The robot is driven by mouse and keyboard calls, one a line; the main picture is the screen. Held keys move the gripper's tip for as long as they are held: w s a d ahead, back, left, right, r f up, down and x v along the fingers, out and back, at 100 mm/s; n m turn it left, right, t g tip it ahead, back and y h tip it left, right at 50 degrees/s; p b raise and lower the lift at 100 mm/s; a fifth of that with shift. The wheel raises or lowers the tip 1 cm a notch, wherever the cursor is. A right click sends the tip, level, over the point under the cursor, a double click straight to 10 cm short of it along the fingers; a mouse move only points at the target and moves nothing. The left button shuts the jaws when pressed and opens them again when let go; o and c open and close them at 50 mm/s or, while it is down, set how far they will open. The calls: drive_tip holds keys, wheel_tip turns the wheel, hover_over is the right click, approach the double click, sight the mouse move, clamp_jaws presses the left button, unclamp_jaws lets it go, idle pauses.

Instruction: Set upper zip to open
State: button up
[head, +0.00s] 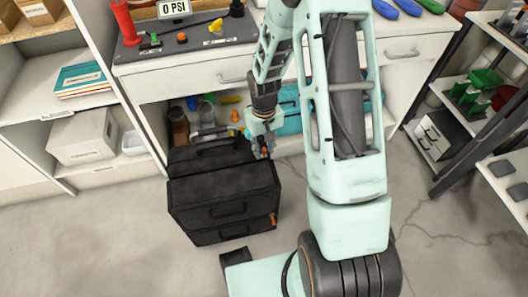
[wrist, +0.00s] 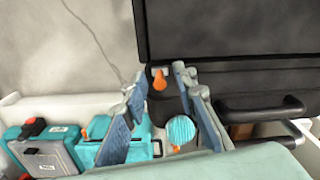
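A black case (head: 218,200) with dark handles stands on the floor in front of the workbench. An orange zip pull (head: 273,219) shows low on its right front edge in the head view. My gripper (head: 265,152) is at the case's back right corner. In the wrist view my gripper (wrist: 158,76) is open, its two blue-grey fingers apart. An orange pull (wrist: 160,82) with a grey slider lies between the fingertips, at the corner of the dark case, with a gap visible on both sides.
A white workbench (head: 215,78) with an open lower shelf stands behind the case. Teal toolboxes (wrist: 45,150) sit on that shelf beside my gripper. Shelving (head: 470,120) stands at the right. The floor (head: 440,245) at right front is clear.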

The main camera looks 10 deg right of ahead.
drive_tip(key=shift+f, duration=0.4)
drive_tip(key=shift+c, duration=0.3)
clamp_jaws()
